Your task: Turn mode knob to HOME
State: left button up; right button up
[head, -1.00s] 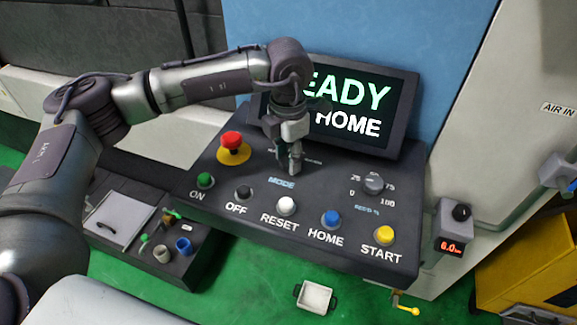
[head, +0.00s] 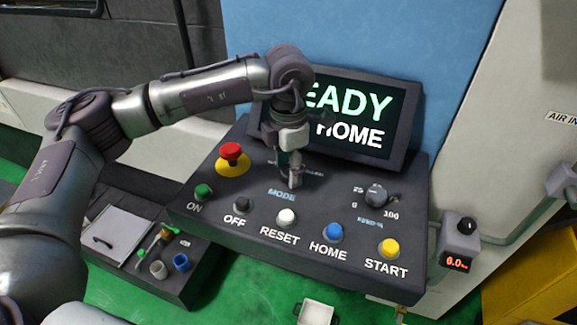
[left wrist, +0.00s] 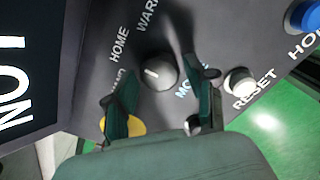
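The mode knob (left wrist: 156,72) is round and dark grey with a short white pointer line, and shows in the left wrist view near the labels HOME and WARM. In the head view it is hidden behind my left gripper (head: 293,178), which points down at the panel just above the MODE label. In the left wrist view my left gripper (left wrist: 160,80) has its two fingers apart, one on each side of the knob. I cannot tell whether they touch it. My right gripper is in neither view.
The control panel (head: 325,225) carries a red stop button (head: 231,152), a blue HOME button (head: 335,232), a white RESET button (head: 287,216) and a yellow START button (head: 388,248). A screen (head: 380,100) showing READY and HOME stands behind, partly covered by my arm.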

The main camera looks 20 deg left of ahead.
aim_at(288, 170)
pick_arm(q)
jog(key=shift+o, duration=0.2)
notch_tip(288, 170, up, 12)
dwell(0.6)
